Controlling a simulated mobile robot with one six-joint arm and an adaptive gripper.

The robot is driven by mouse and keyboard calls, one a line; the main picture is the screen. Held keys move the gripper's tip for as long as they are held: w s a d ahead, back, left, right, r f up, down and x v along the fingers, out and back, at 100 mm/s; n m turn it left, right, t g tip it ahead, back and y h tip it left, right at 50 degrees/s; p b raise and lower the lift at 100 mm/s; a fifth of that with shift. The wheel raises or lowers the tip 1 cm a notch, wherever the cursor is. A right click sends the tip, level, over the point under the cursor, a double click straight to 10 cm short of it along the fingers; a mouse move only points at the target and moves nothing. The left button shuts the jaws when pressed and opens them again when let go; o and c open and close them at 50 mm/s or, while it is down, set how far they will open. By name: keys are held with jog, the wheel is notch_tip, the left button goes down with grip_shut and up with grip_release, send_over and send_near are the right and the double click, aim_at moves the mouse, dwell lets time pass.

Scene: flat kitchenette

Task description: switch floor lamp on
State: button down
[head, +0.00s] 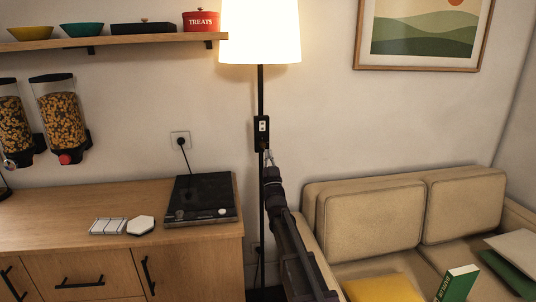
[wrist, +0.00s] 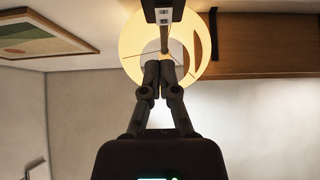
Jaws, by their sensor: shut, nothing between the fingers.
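The floor lamp has a glowing white shade (head: 260,32) on a thin black pole (head: 261,92). A black switch box (head: 262,133) with a pale rocker plate sits on the pole. My gripper (head: 267,158) is shut and empty, with its tips just below the switch box; I cannot tell whether they touch it. In the wrist view my gripper (wrist: 163,66) points toward the switch box (wrist: 163,10), which is at the top edge. The lit lampshade (wrist: 133,47) shows from below behind the fingers.
A shelf (head: 110,41) with bowls and a red treats tin (head: 200,21) is above. A beige sofa (head: 375,225) is at right.

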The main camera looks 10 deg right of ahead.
jog(key=shift+w+f+b+v, duration=0.15)
jog(key=shift+b+v, duration=0.5)
jog(key=shift+v, duration=0.3)
jog(key=shift+w+f+b+v, duration=0.15)
jog(key=shift+b+v, duration=0.45)
jog(key=shift+v, duration=0.35)
